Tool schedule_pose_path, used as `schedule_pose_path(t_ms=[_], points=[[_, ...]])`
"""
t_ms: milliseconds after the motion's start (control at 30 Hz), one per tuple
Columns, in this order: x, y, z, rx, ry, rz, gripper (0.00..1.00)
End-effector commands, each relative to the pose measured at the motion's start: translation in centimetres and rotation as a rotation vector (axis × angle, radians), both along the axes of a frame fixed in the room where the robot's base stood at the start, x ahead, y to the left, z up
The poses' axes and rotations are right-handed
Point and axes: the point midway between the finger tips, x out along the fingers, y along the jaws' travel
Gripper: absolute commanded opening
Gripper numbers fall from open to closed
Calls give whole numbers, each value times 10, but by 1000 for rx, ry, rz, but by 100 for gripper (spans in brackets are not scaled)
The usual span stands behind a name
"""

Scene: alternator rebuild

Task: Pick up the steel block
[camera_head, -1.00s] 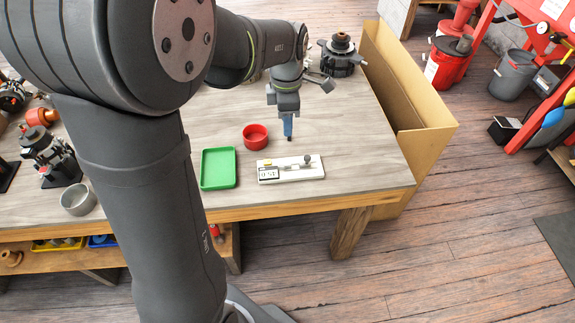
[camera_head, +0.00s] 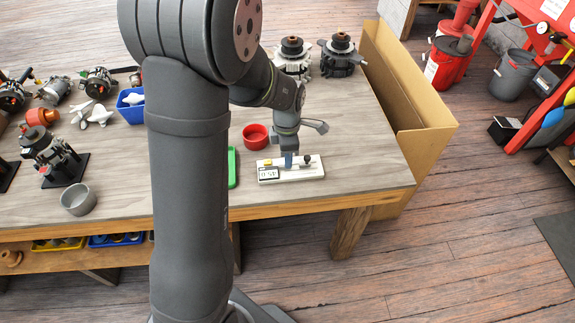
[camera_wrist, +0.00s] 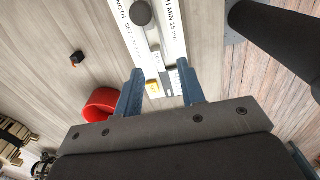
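A white gauge board (camera_head: 312,174) with printed lettering and a small display lies near the table's front edge; it also shows in the wrist view (camera_wrist: 127,28). It bears a yellow piece (camera_wrist: 153,88) and a dark round knob (camera_wrist: 140,13). My gripper (camera_head: 288,160) points down over the board's middle. In the wrist view, its two blue-grey fingers (camera_wrist: 160,68) stand apart on either side of the board. A small grey metal piece (camera_wrist: 164,76) shows between them, apart from both fingers; I cannot tell for sure that it is the steel block.
A red round bowl (camera_head: 255,137) stands behind and left of the board, near one finger in the wrist view. A green tray (camera_head: 232,167) is partly hidden by my arm. A cardboard box (camera_head: 425,150) stands beside the table's right edge. Table right of the board is clear.

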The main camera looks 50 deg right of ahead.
Motion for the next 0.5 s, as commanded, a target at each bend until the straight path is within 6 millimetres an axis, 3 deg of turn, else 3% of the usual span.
schedule_pose_path(t_ms=[233, 500], points=[[1, -3, -34, 3, 1, 0, 36], [1, -3, -39, 1, 1, 0, 36]])
